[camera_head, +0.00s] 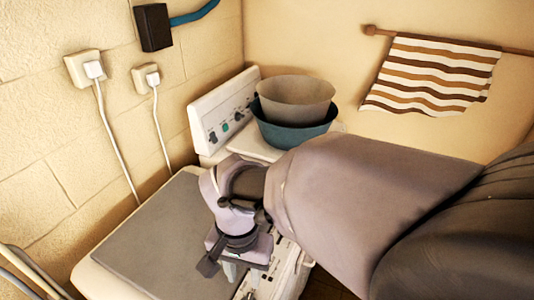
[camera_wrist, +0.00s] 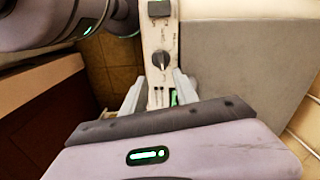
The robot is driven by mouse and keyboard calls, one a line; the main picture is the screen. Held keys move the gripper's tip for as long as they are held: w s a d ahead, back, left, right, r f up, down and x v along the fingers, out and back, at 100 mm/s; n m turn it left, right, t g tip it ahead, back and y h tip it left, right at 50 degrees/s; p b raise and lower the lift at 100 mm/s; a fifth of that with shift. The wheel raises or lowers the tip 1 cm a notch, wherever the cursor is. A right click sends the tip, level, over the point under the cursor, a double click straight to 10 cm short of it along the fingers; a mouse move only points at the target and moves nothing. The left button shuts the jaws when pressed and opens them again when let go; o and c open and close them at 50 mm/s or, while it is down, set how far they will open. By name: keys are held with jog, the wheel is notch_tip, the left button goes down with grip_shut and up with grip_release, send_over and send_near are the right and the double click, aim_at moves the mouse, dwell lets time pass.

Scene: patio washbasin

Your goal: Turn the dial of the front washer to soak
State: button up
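The front washer (camera_head: 150,245) has a flat grey lid and a pale control strip (camera_head: 290,262) along its right side. My arm and gripper hide part of this strip in the head view. In the wrist view the strip runs upright, with a dark round dial (camera_wrist: 161,59) that has a light pointer mark. My gripper (camera_wrist: 159,88) is open and empty. Its two pale fingers stand apart on either side of the strip, below the dial in the picture, and do not grip it. In the head view my gripper (camera_head: 242,272) is over the strip.
Another washer with an upright knob panel (camera_head: 222,110) stands behind. A beige basin (camera_head: 297,92) sits in a teal basin (camera_head: 290,132) on it. A dark square switch (camera_wrist: 158,8) is farther up the strip. Plugs and cords (camera_head: 88,70) are on the left wall; a striped towel (camera_head: 430,75) hangs right.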

notch_tip(320, 180, down, 13)
jog(key=b, duration=0.3)
jog(key=shift+f, duration=0.2)
jog(key=shift+w, duration=0.1)
jog(key=shift+c, duration=0.3)
grip_shut()
